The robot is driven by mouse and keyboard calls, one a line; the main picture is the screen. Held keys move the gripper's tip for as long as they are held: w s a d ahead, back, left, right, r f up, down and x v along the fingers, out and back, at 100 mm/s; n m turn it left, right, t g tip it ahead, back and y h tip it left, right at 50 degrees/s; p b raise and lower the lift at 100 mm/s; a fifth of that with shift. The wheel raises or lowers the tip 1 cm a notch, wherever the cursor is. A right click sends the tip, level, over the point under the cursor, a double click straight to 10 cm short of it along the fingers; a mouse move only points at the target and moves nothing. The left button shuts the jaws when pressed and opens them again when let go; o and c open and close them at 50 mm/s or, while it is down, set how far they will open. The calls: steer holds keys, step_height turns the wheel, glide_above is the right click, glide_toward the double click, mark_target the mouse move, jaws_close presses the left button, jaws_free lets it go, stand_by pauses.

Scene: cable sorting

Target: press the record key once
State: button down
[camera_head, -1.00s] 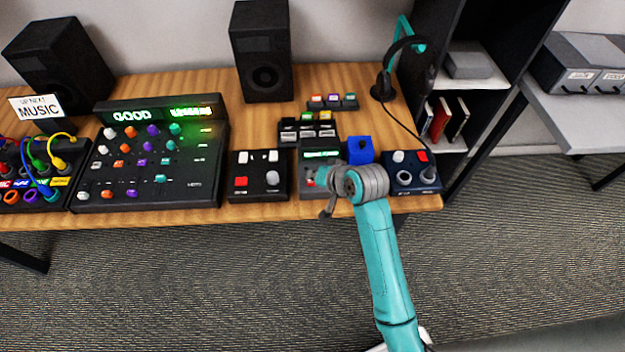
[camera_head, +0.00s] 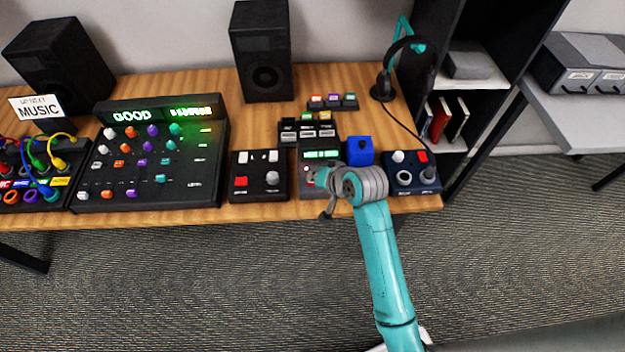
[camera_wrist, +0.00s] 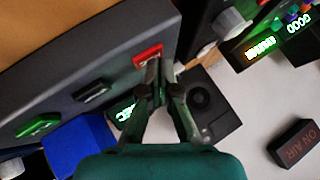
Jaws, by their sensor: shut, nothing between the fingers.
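The recorder (camera_head: 309,190) is a dark grey box with a lit green display (camera_head: 321,155), at the right-centre of the table. In the wrist view its sloped face carries a red key (camera_wrist: 147,54), a dark key (camera_wrist: 92,91) and a green key (camera_wrist: 38,126). The red key looks like the record key. My gripper (camera_head: 312,178) is over the recorder's front part; its wrist hides much of the keys there. In the wrist view my gripper (camera_wrist: 153,70) is shut and empty, its tips at the red key's lower edge. I cannot tell whether they touch it.
A blue block (camera_head: 360,150) stands right of the recorder. A black box with a red button (camera_head: 241,182) is on the left, and a dark blue box with knobs (camera_head: 403,183) is on the right. A large mixer (camera_head: 150,185) stands farther left. The headphone stand (camera_head: 384,88) is behind.

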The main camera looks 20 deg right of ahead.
steer(key=shift+r, duration=0.8)
steer(key=shift+r, duration=2.5)
steer(key=s+f+t+h, duration=0.1)
steer(key=s+f, duration=0.2)
steer(key=s, duration=0.4)
steer(key=s+f+n+t, duration=0.1)
steer(key=s+f, duration=0.2)
steer(key=s, duration=0.4)
steer(key=s+f+t+h, duration=0.1)
steer(key=s+f, duration=0.3)
steer(key=s, duration=0.3)
steer(key=s+r+n+t, duration=0.1)
steer(key=s+r, duration=0.4)
steer(key=s, duration=0.6)
steer(key=s+r+n+t, duration=0.2)
steer(key=s+r, duration=0.4)
steer(key=s, duration=0.4)
steer(key=shift+s+a+r+n+h, duration=0.2)
steer(key=shift+s+n+h, duration=0.2)
steer(key=shift+n, duration=0.3)
